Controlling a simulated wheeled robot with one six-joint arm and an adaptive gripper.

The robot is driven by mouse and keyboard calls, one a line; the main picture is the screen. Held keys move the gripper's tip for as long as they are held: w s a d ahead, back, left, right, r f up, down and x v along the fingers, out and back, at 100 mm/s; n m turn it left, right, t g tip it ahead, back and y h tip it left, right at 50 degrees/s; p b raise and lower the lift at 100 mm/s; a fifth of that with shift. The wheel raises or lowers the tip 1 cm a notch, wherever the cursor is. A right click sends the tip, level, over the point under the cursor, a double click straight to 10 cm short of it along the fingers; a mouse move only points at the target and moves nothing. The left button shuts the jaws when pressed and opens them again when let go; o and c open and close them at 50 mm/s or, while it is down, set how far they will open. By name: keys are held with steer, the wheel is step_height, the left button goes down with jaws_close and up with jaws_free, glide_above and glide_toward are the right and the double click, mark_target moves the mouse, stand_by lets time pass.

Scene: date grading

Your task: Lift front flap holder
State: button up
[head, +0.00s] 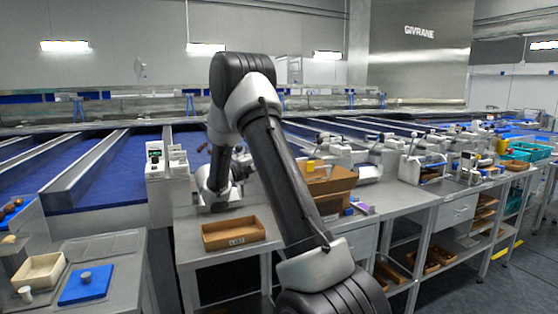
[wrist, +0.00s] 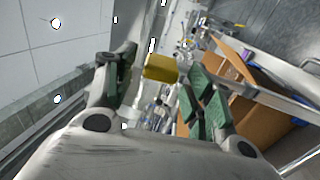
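An open brown cardboard box (head: 330,188) stands on the grey bench, partly behind my arm in the head view. Its brown panels also show at the right of the wrist view (wrist: 262,118). A small yellow piece (head: 311,164) shows at the box's upper left edge. In the wrist view a yellow block (wrist: 161,68), probably the flap holder, appears between my fingertips. My gripper (wrist: 157,80) has its green-padded fingers spread, with a visible gap beside the block. I see no clear grip on it. In the head view the fingers are not clearly visible.
A shallow brown tray (head: 233,234) sits on the bench left of my arm. A cream bin (head: 40,272) and a blue mat (head: 87,284) lie on the left table. Blue sorting lanes (head: 95,175) run behind. Small machines crowd the bench to the right.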

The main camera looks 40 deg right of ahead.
steer(key=v, duration=1.2)
